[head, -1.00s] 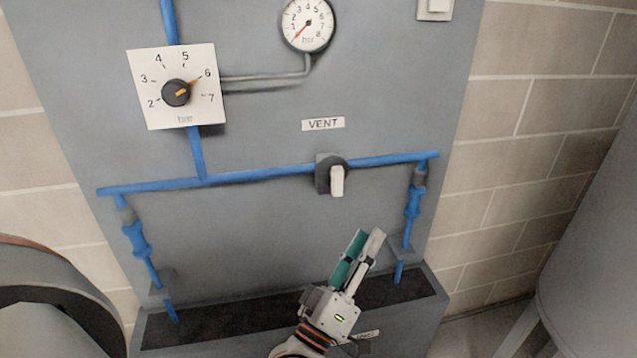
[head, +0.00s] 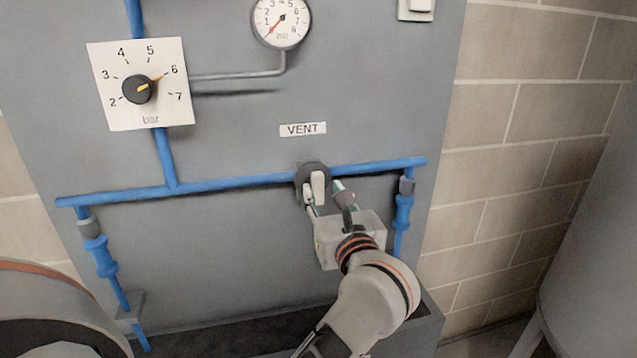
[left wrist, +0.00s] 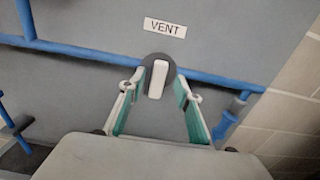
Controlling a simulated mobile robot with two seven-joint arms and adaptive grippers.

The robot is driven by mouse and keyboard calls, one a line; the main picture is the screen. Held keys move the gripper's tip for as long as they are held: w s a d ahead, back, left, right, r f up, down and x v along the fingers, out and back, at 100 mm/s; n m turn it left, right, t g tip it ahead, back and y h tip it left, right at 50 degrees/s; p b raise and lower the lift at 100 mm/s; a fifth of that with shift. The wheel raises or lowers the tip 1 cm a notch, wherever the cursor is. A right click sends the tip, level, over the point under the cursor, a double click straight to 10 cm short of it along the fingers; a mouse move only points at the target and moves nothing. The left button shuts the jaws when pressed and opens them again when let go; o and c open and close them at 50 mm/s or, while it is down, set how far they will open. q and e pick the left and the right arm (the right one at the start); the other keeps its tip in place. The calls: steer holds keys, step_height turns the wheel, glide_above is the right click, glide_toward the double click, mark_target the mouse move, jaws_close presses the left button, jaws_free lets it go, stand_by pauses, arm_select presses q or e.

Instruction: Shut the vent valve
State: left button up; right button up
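The vent valve (head: 317,184) has a pale lever handle on a dark round body, set in the blue horizontal pipe below the VENT label (head: 303,129). Its handle points downward, across the pipe. In the left wrist view the handle (left wrist: 158,80) stands between the two spread fingers, with a gap on each side. My left gripper (head: 328,196) is open at the valve, its fingers on either side of the handle; it also fills the lower left wrist view (left wrist: 157,98). In the head view its fingers are partly hidden by the handle and the wrist. My right gripper is not in view.
A regulator dial (head: 139,89) with its pointer near 6 is at upper left. Blue drop pipes with fittings (head: 402,212) hang at both sides. A dark trough (head: 230,342) runs along the panel's foot.

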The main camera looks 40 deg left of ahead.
mark_target(319, 184)
arm_select(q)
steer(key=shift+x, duration=2.8)
steer(key=shift+s, duration=0.1)
jaws_close()
